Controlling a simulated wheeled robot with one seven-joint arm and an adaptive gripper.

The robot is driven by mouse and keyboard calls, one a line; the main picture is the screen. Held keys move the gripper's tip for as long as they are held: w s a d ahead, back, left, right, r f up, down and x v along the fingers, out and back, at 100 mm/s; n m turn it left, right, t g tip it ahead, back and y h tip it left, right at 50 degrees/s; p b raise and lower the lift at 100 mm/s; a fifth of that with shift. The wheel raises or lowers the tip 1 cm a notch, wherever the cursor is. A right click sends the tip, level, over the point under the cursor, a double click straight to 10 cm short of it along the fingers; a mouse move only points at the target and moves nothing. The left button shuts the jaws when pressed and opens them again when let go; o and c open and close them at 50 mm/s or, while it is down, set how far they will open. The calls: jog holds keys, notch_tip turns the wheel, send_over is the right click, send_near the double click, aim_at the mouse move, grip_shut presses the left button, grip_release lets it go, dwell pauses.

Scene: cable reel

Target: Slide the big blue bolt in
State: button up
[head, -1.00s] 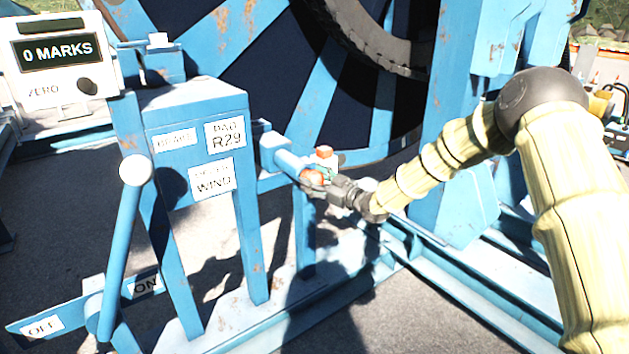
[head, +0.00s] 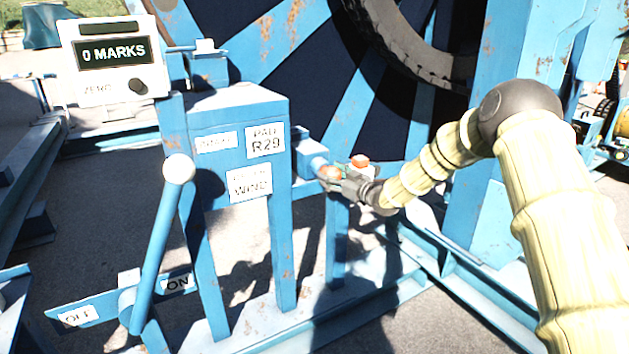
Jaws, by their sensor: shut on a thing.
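The big blue bolt (head: 311,163) is a thick blue cylinder lying level at the right side of the blue stand, with an orange-red end. My gripper (head: 338,178) is at the bolt's right end and shut on it. The fingers hide part of the orange end, and a second orange-red piece (head: 360,161) shows just above the gripper. How deep the bolt sits in its housing cannot be told from here.
The blue stand (head: 240,110) carries labels, among them "PAD R29" and "WIND". A lever with a white knob (head: 179,168) stands at its left, by the ON and OFF plate (head: 75,316). A counter box (head: 113,52) reads "0 MARKS". The large reel (head: 370,90) is behind.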

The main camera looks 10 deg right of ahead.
jog(key=shift+w+r, duration=0.1)
jog(key=o, duration=1.4)
jog(key=shift+w+a, duration=0.1)
jog(key=shift+w, duration=0.05)
jog(key=v, duration=1.2)
